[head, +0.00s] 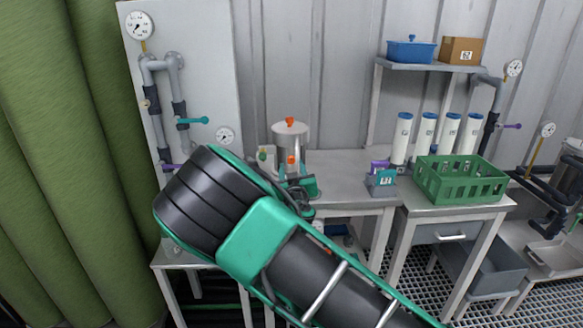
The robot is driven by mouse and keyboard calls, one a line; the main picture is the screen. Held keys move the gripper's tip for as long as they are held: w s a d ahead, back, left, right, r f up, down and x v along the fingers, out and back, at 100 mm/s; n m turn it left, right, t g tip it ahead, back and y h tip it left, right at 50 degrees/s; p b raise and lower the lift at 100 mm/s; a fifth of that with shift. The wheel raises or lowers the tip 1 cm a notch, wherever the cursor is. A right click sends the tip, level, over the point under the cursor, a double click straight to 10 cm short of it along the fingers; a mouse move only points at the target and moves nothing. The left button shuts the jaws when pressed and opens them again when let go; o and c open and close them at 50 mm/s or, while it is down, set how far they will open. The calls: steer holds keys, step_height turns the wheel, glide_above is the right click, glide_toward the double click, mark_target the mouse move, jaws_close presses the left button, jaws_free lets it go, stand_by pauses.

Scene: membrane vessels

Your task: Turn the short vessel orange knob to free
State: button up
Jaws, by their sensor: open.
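The short vessel (292,138) is a squat steel cylinder with a pale lid, standing upright on the grey bench at the picture's centre. An orange knob (290,121) sits on top of its lid. A second small orange part (291,159) shows low on its front; its setting is too small to read. My gripper (301,186) is just in front of and below the vessel, small and partly hidden by my arm. It is open, with nothing seen in it. I cannot tell whether it touches the vessel's lower part, which is partly hidden.
On the bench to the right are a teal and purple device (381,180), several white cylinders (401,140) and a green crate (460,184). Grey pipes with a teal handle (192,121) stand at left. A shelf (430,66) hangs above. Bare bench (342,180) lies right of the vessel.

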mark_target(291, 160)
steer(key=shift+w+d, duration=0.1)
steer(key=shift+w, duration=1.2)
steer(key=shift+c, duration=0.4)
jaws_close()
steer(key=c, duration=1)
jaws_free()
